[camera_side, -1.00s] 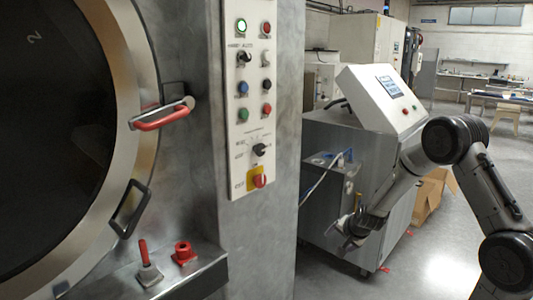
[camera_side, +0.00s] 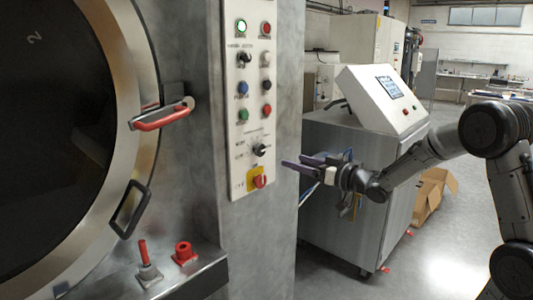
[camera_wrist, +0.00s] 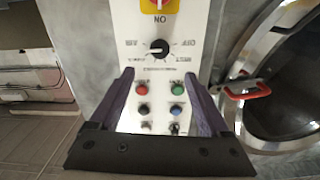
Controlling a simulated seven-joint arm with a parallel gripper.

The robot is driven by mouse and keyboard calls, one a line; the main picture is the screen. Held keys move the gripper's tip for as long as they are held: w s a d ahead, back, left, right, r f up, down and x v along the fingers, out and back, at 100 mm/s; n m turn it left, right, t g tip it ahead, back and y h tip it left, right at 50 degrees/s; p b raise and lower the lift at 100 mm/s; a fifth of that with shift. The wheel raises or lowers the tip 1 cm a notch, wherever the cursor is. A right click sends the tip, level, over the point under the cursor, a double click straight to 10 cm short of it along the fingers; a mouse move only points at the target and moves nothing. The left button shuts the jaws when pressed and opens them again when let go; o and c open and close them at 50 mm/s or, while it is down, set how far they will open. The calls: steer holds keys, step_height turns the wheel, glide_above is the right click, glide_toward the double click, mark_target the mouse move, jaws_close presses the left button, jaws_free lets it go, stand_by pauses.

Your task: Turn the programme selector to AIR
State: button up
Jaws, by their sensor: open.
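The programme selector is a black round knob on the white control panel, seen in the side view (camera_side: 259,150) and in the wrist view (camera_wrist: 159,47). The wrist view is upside down. Labels ring the knob, AIR on its left and OFF on its right there. A pale mark shows on the knob's left side, but its exact setting is unclear. My gripper (camera_side: 292,162) is open and empty, to the right of the panel and apart from it. In the wrist view its purple fingers (camera_wrist: 158,78) point toward the panel, with the knob just beyond the tips.
A red switch on a yellow plate (camera_side: 258,180) sits just below the selector. Buttons and small switches sit above it. The round door with its red handle (camera_side: 162,118) is at left. A steel cabinet with a screen (camera_side: 380,95) stands behind my gripper.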

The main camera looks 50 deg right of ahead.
steer(key=w, duration=1.2)
steer(key=shift+w, duration=0.1)
jaws_close()
steer(key=shift+m, duration=1.6)
jaws_free()
glide_toward(262, 151)
steer(key=s, duration=0.5)
steer(key=shift+s, duration=0.35)
